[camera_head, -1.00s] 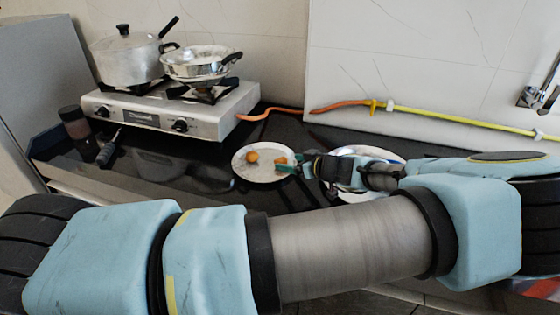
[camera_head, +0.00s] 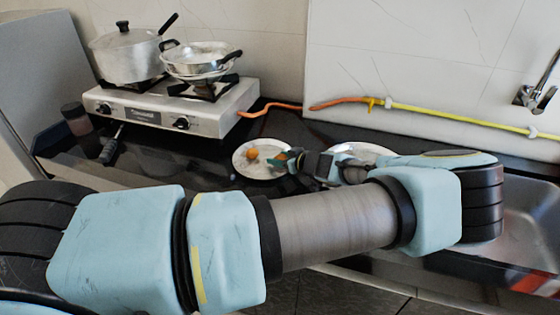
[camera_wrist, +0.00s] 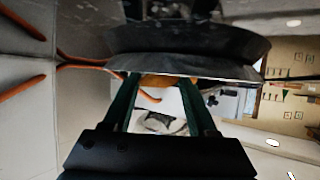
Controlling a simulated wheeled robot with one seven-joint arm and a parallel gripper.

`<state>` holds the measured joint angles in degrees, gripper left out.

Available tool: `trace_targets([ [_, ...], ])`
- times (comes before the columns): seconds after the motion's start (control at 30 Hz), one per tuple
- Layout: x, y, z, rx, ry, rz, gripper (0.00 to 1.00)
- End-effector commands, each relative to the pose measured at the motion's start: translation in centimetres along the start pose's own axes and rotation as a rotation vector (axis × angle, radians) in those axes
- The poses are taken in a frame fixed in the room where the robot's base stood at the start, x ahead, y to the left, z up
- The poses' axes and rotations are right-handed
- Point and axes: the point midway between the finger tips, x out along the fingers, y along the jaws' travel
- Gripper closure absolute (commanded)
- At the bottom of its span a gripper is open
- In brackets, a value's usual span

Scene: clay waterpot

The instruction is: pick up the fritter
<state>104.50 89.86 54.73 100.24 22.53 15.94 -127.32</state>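One small round orange-brown fritter (camera_head: 252,154) lies on the left part of a white plate (camera_head: 246,169) on the dark counter. My gripper (camera_head: 283,158) is at the right side of this plate, apart from that fritter. In the wrist view, the two green fingers (camera_wrist: 160,84) stand apart with another orange-brown fritter (camera_wrist: 158,80) at their tips. It seems to fill the gap, but I cannot tell whether both fingers press on it.
A second plate (camera_head: 362,148) lies to the right, partly behind my arm. A stove (camera_head: 215,112) with a pot (camera_head: 127,58) and a pan (camera_head: 200,62) stands at the back left. A dark jar (camera_head: 75,118) is left of it. A sink (camera_head: 530,215) is at the right.

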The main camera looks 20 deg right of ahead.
Motion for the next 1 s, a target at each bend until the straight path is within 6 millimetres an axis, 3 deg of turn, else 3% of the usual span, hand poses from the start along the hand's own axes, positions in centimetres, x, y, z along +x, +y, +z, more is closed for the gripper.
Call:
trace_targets([
  [0.07,0.0,0.0,0.0,0.000,0.000,0.000,0.52],
  [0.5,0.0,0.0,0.0,0.000,0.000,0.000,1.00],
  [0.8,-0.1,0.0,-0.1,-0.001,0.000,0.000,1.00],
  [1.0,-0.8,0.1,-1.5,-0.005,0.000,0.000,1.00],
])
